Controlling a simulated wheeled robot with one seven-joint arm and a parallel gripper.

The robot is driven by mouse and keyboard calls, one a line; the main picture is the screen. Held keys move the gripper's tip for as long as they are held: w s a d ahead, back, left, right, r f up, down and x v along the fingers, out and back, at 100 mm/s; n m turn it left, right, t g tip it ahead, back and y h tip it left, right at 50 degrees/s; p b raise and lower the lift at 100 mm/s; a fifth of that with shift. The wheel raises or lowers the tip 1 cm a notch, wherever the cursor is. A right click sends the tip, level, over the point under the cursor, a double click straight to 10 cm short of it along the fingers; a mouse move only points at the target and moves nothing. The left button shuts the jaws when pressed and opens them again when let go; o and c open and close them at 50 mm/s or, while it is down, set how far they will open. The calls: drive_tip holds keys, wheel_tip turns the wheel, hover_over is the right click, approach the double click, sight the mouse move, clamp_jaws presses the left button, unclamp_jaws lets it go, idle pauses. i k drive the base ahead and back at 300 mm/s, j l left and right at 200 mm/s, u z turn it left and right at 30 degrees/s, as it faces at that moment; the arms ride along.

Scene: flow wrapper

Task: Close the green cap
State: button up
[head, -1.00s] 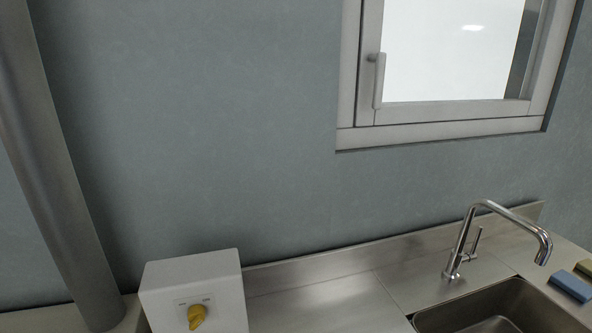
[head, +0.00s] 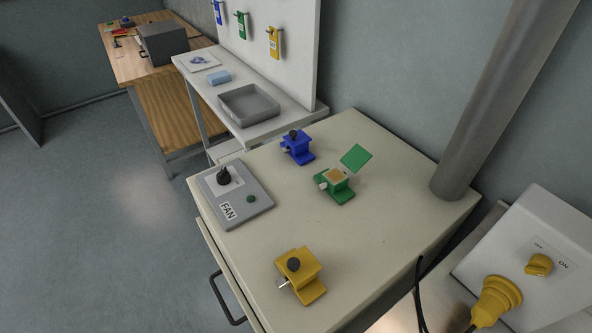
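The green cap (head: 356,158) is a flat green plate. It stands open, tilted up at the back right of a small green block (head: 334,193) on the cream cabinet top (head: 375,240). The top of the green block shows a tan face, and a small metal piece sticks out at its left side. My gripper is in neither head view, so its place and state do not show.
On the same cabinet top are a blue block (head: 297,148), a yellow block (head: 299,275) and a grey FAN control box (head: 236,196). A thick grey pipe (head: 505,95) rises behind. A white box (head: 530,250) with a yellow knob and a yellow plug stands at the right.

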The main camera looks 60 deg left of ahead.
sight(356, 157)
drive_tip(key=u, duration=1.3)
drive_tip(key=i+j+z, duration=0.1)
drive_tip(key=j+z, duration=0.3)
drive_tip(key=j, duration=0.85)
drive_tip(key=j+z, duration=0.45)
drive_tip(key=j, duration=0.85)
drive_tip(key=i+j+z, duration=0.1)
drive_tip(key=j, duration=0.25)
drive_tip(key=i+j, duration=0.2)
drive_tip(key=j, duration=0.15)
drive_tip(key=i+j+z, duration=0.15)
drive_tip(key=j, duration=0.2)
drive_tip(key=i+j, duration=0.2)
drive_tip(key=i, duration=0.1)
